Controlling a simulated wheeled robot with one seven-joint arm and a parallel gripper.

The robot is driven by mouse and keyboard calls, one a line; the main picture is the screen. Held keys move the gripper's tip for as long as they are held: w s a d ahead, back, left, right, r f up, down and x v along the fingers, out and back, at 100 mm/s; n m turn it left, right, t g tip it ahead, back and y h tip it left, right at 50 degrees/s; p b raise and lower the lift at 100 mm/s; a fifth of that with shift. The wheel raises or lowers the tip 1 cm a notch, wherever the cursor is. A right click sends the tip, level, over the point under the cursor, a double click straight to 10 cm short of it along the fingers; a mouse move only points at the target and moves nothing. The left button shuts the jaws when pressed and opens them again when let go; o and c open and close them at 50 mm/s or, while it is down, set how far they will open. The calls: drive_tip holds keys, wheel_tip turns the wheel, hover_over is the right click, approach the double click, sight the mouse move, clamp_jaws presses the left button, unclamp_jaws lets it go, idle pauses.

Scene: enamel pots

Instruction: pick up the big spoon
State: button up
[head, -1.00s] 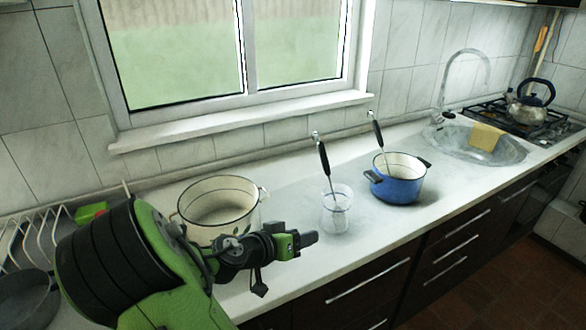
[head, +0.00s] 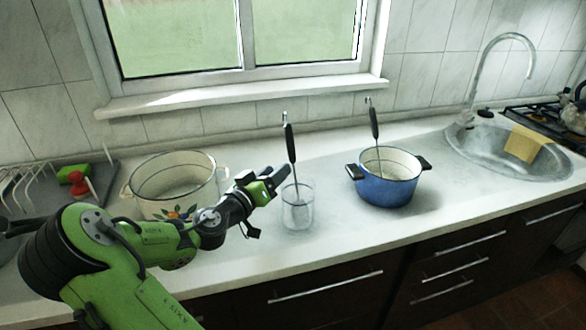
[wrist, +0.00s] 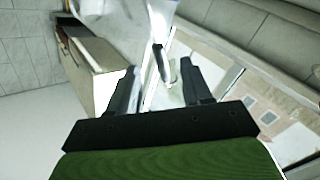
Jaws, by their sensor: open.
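Two long utensils with black handles stand upright, their lower ends partly hidden. One utensil (head: 291,143) stands in a clear glass (head: 298,215); the other utensil (head: 374,122) leans in a blue pot (head: 387,192). I cannot tell from their handles which is the big spoon. My gripper (head: 276,180) is open and empty, just left of the glass and its utensil, around the height of the glass's rim. In the wrist view, a dark handle (wrist: 160,63) shows beyond and between the open fingers, not visibly touched.
A cream enamel pot (head: 172,180) stands left, behind my arm. A dish rack (head: 28,186) is at the far left. The sink (head: 500,150) with a yellow cloth (head: 522,144) is at right. The counter right of the blue pot is clear.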

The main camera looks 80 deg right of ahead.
sight(290, 159)
drive_tip(key=x, duration=0.8)
drive_tip(key=shift+s+d, duration=0.15)
drive_tip(key=shift+s, duration=0.05)
drive_tip(key=shift+r, duration=0.1)
drive_tip(key=shift+c, duration=0.3)
clamp_jaws()
